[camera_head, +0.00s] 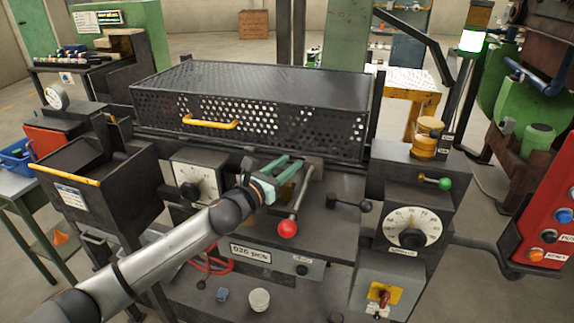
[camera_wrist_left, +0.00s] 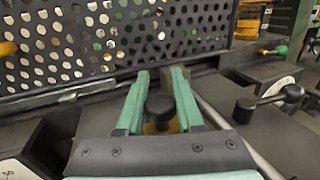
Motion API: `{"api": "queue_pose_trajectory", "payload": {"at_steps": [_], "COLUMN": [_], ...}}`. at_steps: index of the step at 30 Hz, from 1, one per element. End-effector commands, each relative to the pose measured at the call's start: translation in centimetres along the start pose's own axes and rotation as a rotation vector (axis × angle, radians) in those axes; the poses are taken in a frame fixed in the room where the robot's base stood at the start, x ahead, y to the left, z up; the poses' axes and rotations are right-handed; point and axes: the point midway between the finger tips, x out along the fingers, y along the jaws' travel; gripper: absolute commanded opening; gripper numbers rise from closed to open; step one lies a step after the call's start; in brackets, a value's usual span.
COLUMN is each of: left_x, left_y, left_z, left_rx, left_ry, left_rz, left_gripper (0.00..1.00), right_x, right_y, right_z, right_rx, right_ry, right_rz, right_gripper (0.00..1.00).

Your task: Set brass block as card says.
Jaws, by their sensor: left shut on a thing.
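My left gripper (camera_head: 284,176) reaches over the dark machine top, in front of the perforated guard. In the left wrist view its green fingers (camera_wrist_left: 159,84) stand on either side of a black knob (camera_wrist_left: 160,105), and they are shut on it. A brass-coloured part, which looks like the brass block (camera_wrist_left: 152,128), shows just below the knob, mostly hidden by the gripper. My right gripper is not in view.
The perforated guard (camera_head: 250,105) with a yellow handle (camera_head: 210,123) stands close behind the gripper. A red-ball lever (camera_head: 287,228) is just in front. A black-knobbed lever (camera_head: 350,204) and a dial (camera_head: 411,228) are to the right. A plate (camera_head: 250,253) carries lettering on the machine front.

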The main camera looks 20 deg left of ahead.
Motion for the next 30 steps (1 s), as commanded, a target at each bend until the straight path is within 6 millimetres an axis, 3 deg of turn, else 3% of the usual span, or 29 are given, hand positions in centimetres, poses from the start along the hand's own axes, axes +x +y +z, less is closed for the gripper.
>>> {"api": "queue_pose_trajectory", "payload": {"at_steps": [23, 24, 30], "left_x": [0.9, 0.9, 0.9], "left_y": [0.3, 0.3, 0.3], "left_z": [-0.1, -0.1, 0.0], "left_rx": [0.001, 0.001, 0.001], "left_ry": [0.001, 0.001, 0.001], "left_rz": [0.001, 0.001, 0.0], "left_gripper": [0.0, 0.37, 0.59], "right_x": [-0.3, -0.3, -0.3], "right_y": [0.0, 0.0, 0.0], "right_z": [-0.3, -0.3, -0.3], "right_rx": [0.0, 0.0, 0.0], "right_ry": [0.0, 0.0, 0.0], "right_rz": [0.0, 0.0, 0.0], "right_gripper": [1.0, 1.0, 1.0]}}
